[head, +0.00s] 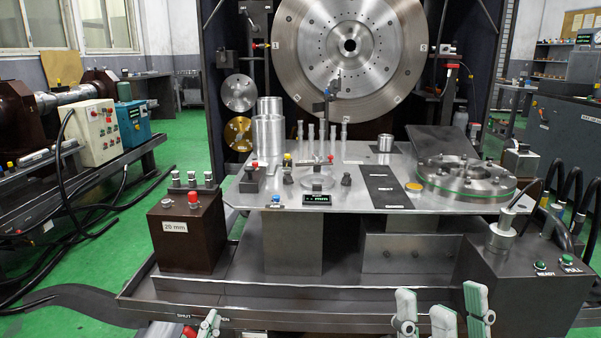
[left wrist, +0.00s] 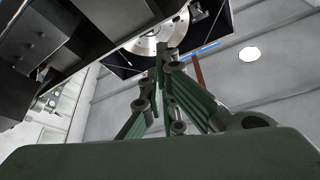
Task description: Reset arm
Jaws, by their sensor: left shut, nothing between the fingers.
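My left gripper (head: 209,323) is low at the front edge of the fixture in the head view, mostly cut off by the frame's bottom. In the left wrist view its green fingers (left wrist: 165,75) come together with nothing between them. My right gripper (head: 440,303) stands at the bottom right of the head view, fingers upward and spread apart, with nothing seen between them. Both grippers appear in front of the fixture table (head: 345,208), below its top. The rest of both arms is out of the head view.
The table carries metal cylinders (head: 268,135) and a round flange (head: 466,177). A large disc (head: 388,70) stands behind.

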